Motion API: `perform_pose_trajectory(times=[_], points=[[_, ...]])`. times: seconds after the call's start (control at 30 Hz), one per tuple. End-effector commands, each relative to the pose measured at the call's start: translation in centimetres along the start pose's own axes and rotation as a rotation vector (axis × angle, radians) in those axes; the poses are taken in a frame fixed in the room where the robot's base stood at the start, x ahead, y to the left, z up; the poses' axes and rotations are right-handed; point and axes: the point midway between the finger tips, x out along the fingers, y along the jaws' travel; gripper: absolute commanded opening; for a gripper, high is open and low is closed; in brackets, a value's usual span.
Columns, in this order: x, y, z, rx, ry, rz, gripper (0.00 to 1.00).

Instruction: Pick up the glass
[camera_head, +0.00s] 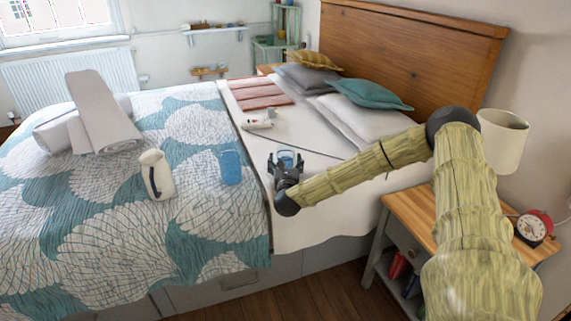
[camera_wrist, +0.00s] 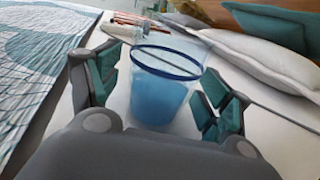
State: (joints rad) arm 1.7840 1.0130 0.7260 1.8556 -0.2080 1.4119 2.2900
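A clear blue-tinted glass with a dark blue band (camera_wrist: 160,95) stands upright on the white sheet, and it also shows in the head view (camera_head: 288,157). My gripper (camera_head: 286,166) is low over the bed at the glass. In the wrist view, my gripper (camera_wrist: 162,80) has its teal-padded fingers spread on both sides of the glass. A gap shows at the left finger; whether the right finger touches the glass is unclear. The lower part of the glass is partly hidden by the gripper body. A second, solid blue cup (camera_head: 231,167) stands on the patterned cover to the left.
A white pitcher (camera_head: 157,174) and rolled towels (camera_head: 100,115) are on the patterned cover (camera_head: 205,215). A small white and red item (camera_head: 258,122) lies behind the glass, with pillows (camera_head: 370,118) at right. A nightstand (camera_head: 425,215) holds a lamp and red clock (camera_head: 534,226).

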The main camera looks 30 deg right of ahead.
Motion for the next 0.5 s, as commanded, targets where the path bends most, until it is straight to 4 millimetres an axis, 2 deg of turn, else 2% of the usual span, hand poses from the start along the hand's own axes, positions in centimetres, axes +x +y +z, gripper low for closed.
perform_pose_trajectory(times=[0.03,0.27,0.5], points=[[0.0,0.0,0.01,0.0,0.0,0.0,0.65],[-0.01,0.0,0.02,0.0,0.0,0.0,0.23],[0.0,0.01,0.08,0.0,-0.001,0.0,0.23]])
